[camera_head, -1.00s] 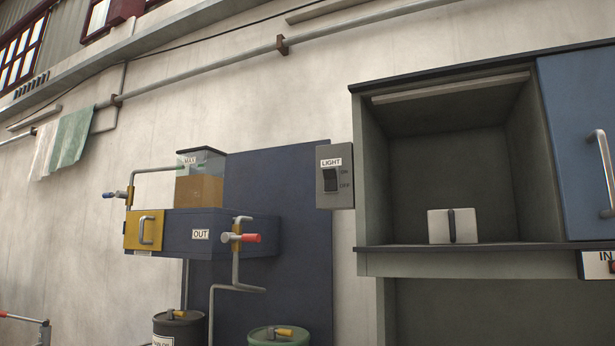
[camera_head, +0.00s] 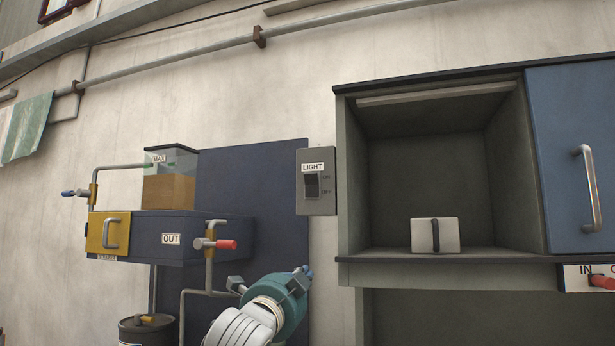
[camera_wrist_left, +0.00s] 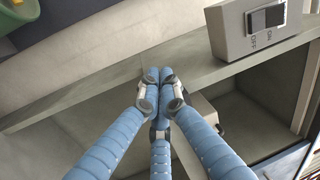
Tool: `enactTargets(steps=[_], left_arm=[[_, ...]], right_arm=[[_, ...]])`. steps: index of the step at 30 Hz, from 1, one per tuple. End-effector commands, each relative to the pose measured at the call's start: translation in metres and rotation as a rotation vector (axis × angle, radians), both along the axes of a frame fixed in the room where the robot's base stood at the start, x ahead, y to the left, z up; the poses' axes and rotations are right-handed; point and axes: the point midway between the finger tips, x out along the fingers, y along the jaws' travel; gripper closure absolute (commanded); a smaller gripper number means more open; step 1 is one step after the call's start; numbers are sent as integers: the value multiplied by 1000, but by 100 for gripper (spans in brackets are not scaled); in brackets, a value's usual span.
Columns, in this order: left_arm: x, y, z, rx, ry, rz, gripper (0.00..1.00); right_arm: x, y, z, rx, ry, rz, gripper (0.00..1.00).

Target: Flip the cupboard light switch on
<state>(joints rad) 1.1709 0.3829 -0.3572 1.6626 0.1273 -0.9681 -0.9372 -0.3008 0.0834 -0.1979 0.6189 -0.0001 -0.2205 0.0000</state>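The grey light switch box (camera_head: 316,205) is on the wall just left of the open cupboard. It carries a LIGHT label and a dark rocker (camera_head: 311,186), with ON marked above OFF. I cannot tell for sure which way the rocker is tipped. My left gripper (camera_head: 305,271) is below the switch box, apart from it, with its blue fingertips pointing up. In the left wrist view its blue fingers (camera_wrist_left: 160,82) come together at the tips with nothing between them. The switch box (camera_wrist_left: 236,40) and its rocker (camera_wrist_left: 267,17) show there at the upper right. My right gripper is not in view.
The cupboard (camera_head: 440,258) has an open bay holding a white block with a dark handle (camera_head: 435,236), and a blue door (camera_head: 570,150) at right. A dark blue panel (camera_head: 250,200) and the OUT unit (camera_head: 170,240) are left of the switch. The wall in front is clear.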

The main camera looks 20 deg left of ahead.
Motion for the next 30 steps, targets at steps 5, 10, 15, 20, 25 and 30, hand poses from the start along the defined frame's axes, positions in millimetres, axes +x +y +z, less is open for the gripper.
enactTargets(steps=[5, 10, 15, 20, 25, 30], left_arm=[[-60, -9, 105, 113, -147, 20, 100], [-93, -13, 147, 167, -212, 35, 100], [-100, -14, 155, 182, -226, 39, 100], [-100, -14, 154, 181, -225, 38, 100], [-96, -14, 157, 179, -224, 39, 100], [-75, -15, 168, 178, -222, 38, 100]], right_arm=[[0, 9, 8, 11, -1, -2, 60], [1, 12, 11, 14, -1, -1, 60], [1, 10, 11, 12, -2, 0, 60], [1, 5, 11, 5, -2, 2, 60], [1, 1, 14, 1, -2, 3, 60], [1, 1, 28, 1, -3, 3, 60]])
